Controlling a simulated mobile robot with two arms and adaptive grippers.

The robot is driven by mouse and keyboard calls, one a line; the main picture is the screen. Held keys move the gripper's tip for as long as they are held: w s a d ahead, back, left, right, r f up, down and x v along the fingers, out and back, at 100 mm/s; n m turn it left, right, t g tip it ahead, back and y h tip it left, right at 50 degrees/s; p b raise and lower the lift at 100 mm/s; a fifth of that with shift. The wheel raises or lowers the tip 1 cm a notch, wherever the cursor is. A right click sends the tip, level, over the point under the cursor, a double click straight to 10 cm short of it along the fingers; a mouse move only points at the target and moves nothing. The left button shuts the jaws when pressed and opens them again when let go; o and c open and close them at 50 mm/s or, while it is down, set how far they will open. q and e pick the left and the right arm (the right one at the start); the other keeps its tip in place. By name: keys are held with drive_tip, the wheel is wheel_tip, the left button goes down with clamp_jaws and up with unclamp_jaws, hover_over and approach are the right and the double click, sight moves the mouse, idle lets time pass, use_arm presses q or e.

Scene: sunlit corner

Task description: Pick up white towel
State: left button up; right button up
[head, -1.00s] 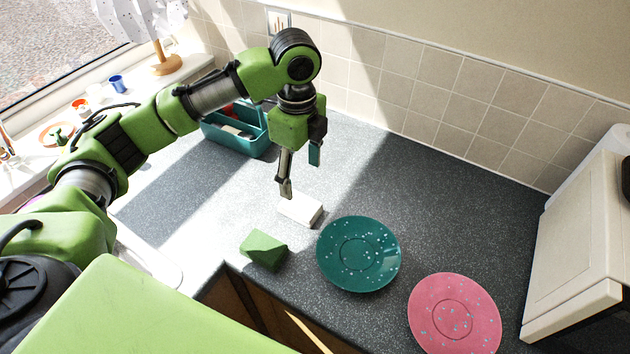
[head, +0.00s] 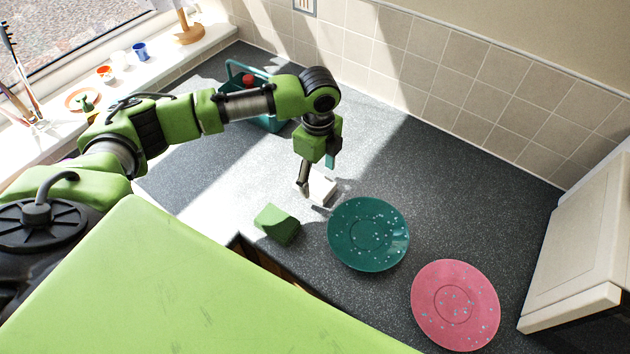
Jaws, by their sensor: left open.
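The white towel (head: 322,190) is a small folded white block on the grey speckled counter, in the sunlit patch left of and behind the teal plate. My left gripper (head: 317,178) points down right over the towel. Its fingers are apart, one at the towel's left side and one behind its upper edge. They hide part of the towel, and I cannot tell whether they touch it. My right gripper is out of view.
A green wedge (head: 277,224) lies near the counter's front edge. A teal speckled plate (head: 368,234) and a pink plate (head: 455,305) lie to the right. A teal caddy (head: 262,122) stands behind my left arm. A cream cabinet (head: 590,240) bounds the right.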

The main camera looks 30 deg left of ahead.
use_arm(q)
drive_tip(key=shift+a+f, duration=0.15)
drive_tip(key=shift+f, duration=1.3)
drive_tip(key=c, duration=1.2)
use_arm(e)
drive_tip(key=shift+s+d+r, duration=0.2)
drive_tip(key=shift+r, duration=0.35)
use_arm(q)
drive_tip(key=shift+w+r, duration=0.1)
drive_tip(key=shift+r, duration=0.4)
drive_tip(key=shift+s+r+b, duration=0.25)
drive_tip(key=shift+r+b, duration=0.6)
drive_tip(key=shift+r, duration=0.4)
drive_tip(key=shift+s+d+r+b, duration=0.55)
drive_tip(key=shift+s+d+r, duration=0.45)
drive_tip(key=shift+s+r, duration=0.85)
drive_tip(key=shift+s+d+r+b, duration=0.5)
drive_tip(key=shift+s+d+r, duration=0.7)
drive_tip(key=shift+s, duration=1.05)
drive_tip(key=shift+s+d+r+b, duration=0.55)
drive_tip(key=shift+s+d+r, duration=0.25)
drive_tip(key=shift+s+r, duration=1.1)
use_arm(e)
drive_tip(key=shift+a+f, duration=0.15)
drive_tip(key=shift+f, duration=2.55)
use_arm(q)
drive_tip(key=shift+s+f, duration=0.15)
